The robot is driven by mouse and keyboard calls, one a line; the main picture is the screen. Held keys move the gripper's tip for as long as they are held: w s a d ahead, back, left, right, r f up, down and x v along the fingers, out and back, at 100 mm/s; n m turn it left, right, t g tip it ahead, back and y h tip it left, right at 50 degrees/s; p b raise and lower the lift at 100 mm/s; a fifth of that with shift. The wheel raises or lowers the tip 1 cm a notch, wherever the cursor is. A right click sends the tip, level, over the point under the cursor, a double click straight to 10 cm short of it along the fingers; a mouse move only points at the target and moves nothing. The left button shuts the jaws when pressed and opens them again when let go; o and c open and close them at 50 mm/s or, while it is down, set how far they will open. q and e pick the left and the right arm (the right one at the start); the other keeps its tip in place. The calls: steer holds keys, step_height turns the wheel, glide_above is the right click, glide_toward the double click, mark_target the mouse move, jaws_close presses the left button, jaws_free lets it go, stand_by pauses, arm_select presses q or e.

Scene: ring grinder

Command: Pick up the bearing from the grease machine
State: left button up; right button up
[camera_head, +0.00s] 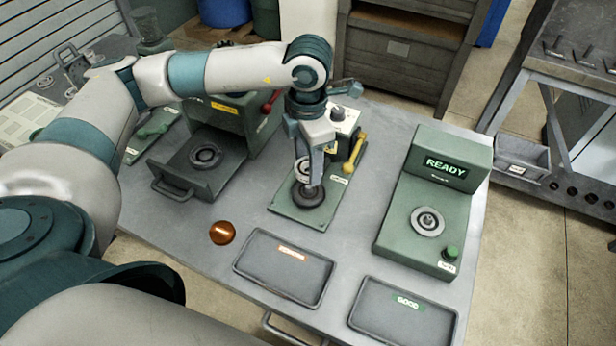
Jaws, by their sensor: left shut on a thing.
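My left gripper (309,183) reaches down over the small green station with a yellow handle (354,150), which looks like the grease machine. Its fingers are shut at a dark ring-shaped piece (310,196), which seems to be the bearing, on or just above the round seat of the green base plate (287,211). The fingers hide part of the ring, and I cannot tell whether it is lifted. My right gripper is not in view.
A green machine with a READY screen (445,168) holds a ring at right. A grey press-like machine (193,180) with another ring stands at left. Two trays, one red-labelled (256,262) and one marked GOOD (380,322), lie in front. A copper-coloured round object (222,232) sits nearby.

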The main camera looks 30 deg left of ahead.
arm_select(q)
step_height(320, 180, up, 3)
steer(key=shift+b, duration=0.35)
